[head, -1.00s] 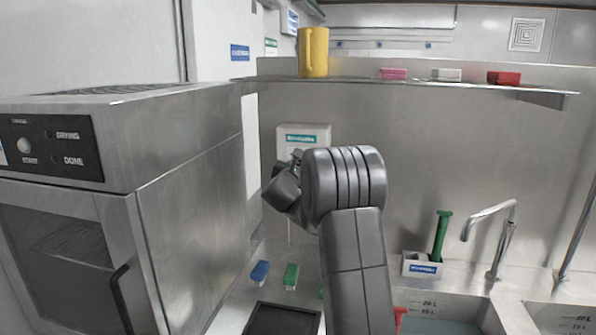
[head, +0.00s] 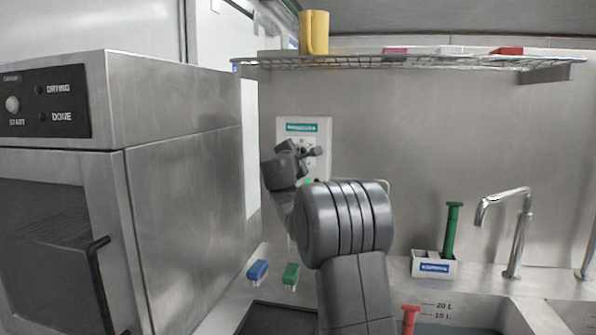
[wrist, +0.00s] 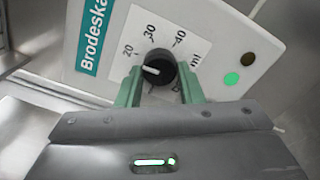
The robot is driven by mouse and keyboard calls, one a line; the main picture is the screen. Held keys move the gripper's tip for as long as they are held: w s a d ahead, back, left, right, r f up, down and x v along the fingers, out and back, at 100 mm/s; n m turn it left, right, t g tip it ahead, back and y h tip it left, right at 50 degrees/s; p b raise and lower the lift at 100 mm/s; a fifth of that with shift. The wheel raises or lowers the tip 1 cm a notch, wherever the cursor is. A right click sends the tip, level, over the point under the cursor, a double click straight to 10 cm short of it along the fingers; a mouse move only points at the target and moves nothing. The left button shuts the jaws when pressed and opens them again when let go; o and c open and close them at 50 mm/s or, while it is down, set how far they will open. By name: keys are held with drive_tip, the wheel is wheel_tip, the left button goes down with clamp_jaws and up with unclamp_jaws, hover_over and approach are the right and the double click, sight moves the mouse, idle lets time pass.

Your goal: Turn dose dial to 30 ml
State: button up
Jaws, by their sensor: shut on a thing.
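The dose dial (wrist: 161,67) is a round black knob with a white pointer line on a white box (head: 322,134) with a teal label, mounted on the back wall. In the wrist view, 20, 30 and 40 are printed around the dial, with "ml" at the right. The pointer line lies to the left, on the 20 side and away from 30. My gripper (wrist: 161,83) has its green fingers on either side of the knob and is shut on it. In the head view, my gripper (head: 314,153) is at the box front and hides part of the dial.
A green light (wrist: 231,79) and a dark round spot (wrist: 248,59) sit right of the dial. A steel machine (head: 185,190) stands at the left. A wire shelf (head: 400,62) with a yellow mug (head: 313,32) runs above. A tap (head: 515,230) is at the right.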

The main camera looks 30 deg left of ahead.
drive_tip(key=shift+m+b, duration=4.1)
drive_tip(key=shift+m, duration=0.9)
drive_tip(key=o, duration=1)
drive_tip(key=shift+r, duration=0.1)
drive_tip(key=shift+c, duration=0.2)
drive_tip(key=b+v, duration=0.3)
drive_tip(key=v, duration=1)
drive_tip(key=shift+s+b, duration=0.3)
drive_tip(key=shift+s, duration=0.1)
